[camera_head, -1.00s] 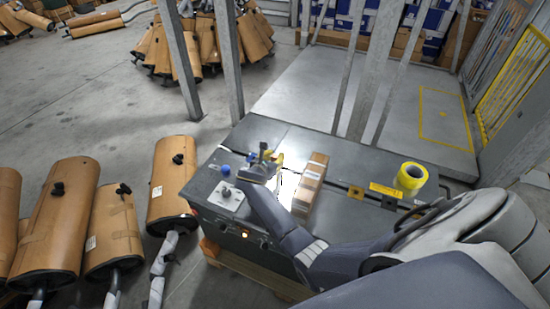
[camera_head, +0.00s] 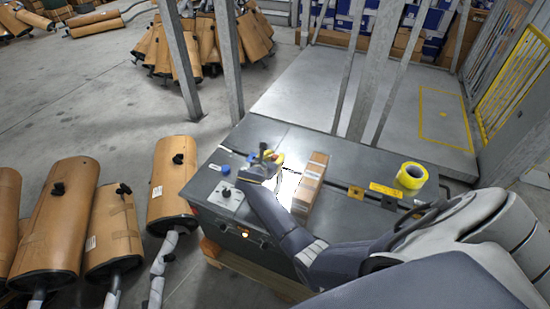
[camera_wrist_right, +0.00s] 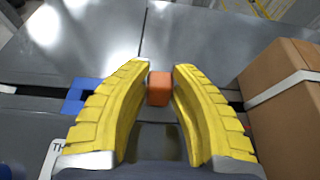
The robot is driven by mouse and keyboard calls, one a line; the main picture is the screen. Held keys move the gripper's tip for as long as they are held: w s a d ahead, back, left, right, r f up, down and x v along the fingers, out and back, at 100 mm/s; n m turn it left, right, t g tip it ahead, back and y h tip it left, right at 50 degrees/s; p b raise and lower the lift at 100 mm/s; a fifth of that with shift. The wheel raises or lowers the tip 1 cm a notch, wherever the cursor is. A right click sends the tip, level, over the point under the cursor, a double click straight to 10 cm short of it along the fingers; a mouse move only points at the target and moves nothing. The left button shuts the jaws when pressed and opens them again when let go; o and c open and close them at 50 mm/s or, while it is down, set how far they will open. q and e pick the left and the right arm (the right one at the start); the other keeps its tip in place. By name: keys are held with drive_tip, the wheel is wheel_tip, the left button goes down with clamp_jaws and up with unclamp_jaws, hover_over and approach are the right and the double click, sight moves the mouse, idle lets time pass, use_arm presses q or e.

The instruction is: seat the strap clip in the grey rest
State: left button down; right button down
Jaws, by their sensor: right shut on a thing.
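My right gripper (camera_head: 268,157) is over the left part of the dark grey bench top in the head view. In the right wrist view its yellow fingers (camera_wrist_right: 160,86) are shut on a small orange block (camera_wrist_right: 160,89), which I take to be the strap clip. The block sits between the fingertips and seems clear of the surface. The clip is too small to make out in the head view. I cannot clearly pick out the grey rest in either view. My left gripper is not in view.
A cardboard box (camera_head: 311,182) with a white strap (camera_wrist_right: 285,88) stands close to the right of my gripper. A yellow tape roll (camera_head: 410,177) lies further right. A blue knob (camera_head: 226,169) and a light plate with a black knob (camera_head: 226,195) are at the bench's left end.

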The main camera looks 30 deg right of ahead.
drive_tip(key=shift+f, duration=0.3)
drive_tip(key=c, duration=1.1)
unclamp_jaws()
drive_tip(key=shift+v, duration=6)
